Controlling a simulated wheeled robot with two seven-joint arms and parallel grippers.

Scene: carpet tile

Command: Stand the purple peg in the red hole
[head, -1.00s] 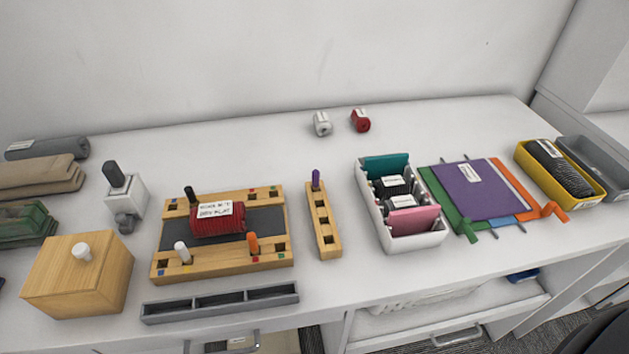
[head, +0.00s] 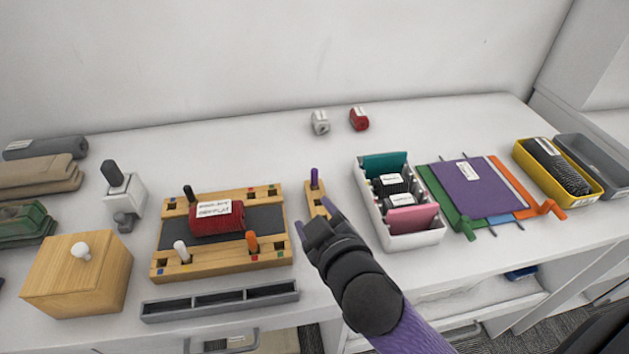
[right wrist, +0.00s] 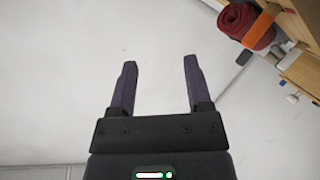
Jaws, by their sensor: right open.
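The purple peg (head: 314,178) stands upright at the far end of a narrow wooden rack (head: 310,198), whose near part is hidden behind my right gripper. My right gripper (head: 314,218) is open and empty, nearer the front edge than the peg and apart from it. In the right wrist view its two fingers (right wrist: 160,65) are spread over bare white surface. The wooden board (head: 165,232) to the left has holes with small coloured squares. A red square (head: 256,259) shows beside the orange peg (head: 252,243); I cannot tell clearly which hole it marks. My left gripper is not in view.
A red roll (head: 218,224) lies across the board, with black (head: 190,194) and white (head: 182,252) pegs nearby. A grey tray (head: 220,304) lies in front. A white bin (head: 398,240) stands right of the rack.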

